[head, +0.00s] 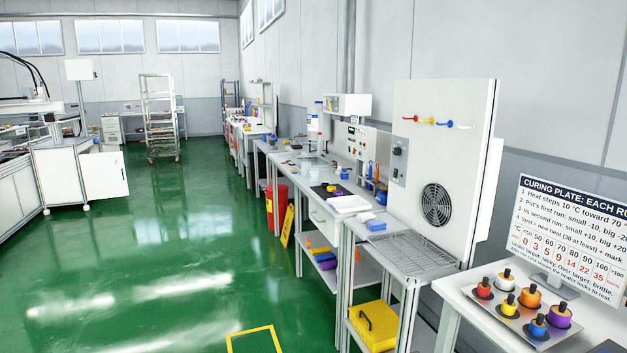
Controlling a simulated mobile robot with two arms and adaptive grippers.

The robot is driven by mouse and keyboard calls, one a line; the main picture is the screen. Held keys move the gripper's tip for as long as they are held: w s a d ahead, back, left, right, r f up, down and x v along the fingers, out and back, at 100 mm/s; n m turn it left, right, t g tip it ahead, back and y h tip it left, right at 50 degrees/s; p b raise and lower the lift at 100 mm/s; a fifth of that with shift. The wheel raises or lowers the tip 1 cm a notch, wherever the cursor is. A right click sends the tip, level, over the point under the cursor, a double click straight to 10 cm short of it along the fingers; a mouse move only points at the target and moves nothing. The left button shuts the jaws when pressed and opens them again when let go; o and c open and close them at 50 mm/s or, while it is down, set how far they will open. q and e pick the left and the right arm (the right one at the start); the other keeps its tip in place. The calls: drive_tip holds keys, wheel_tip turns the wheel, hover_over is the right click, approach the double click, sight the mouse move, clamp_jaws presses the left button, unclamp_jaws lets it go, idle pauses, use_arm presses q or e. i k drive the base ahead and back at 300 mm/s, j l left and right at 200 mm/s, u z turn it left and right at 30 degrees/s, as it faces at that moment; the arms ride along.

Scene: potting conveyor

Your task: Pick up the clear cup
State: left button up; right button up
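I cannot make out a clear cup in the head view. Several small items stand on the long workbench (285,171) along the right wall, but they are too small to tell whether one is a clear cup. Neither of my grippers shows in this view.
A tray of coloured knobbed pots (528,297) sits on a white table at the lower right, before a curing-plate sign (572,235). A tall white panel with a fan (437,205) stands behind a wire rack (400,252). A yellow case (374,326) lies below. The green floor is clear at left centre.

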sight(314, 174)
drive_tip(key=i+z, duration=0.15)
drive_tip(key=z, duration=0.2)
drive_tip(key=i+j+z, duration=0.1)
drive_tip(key=z, duration=0.25)
drive_tip(key=i+j+z, duration=0.3)
drive_tip(key=i+j, duration=0.2)
drive_tip(key=j, duration=0.2)
drive_tip(key=i+j+z, duration=0.1)
drive_tip(key=i+j, duration=0.15)
drive_tip(key=i+j+z, duration=0.15)
drive_tip(key=j, duration=0.35)
drive_tip(key=i+j+z, duration=0.15)
drive_tip(key=j, duration=0.25)
drive_tip(key=i, duration=0.1)
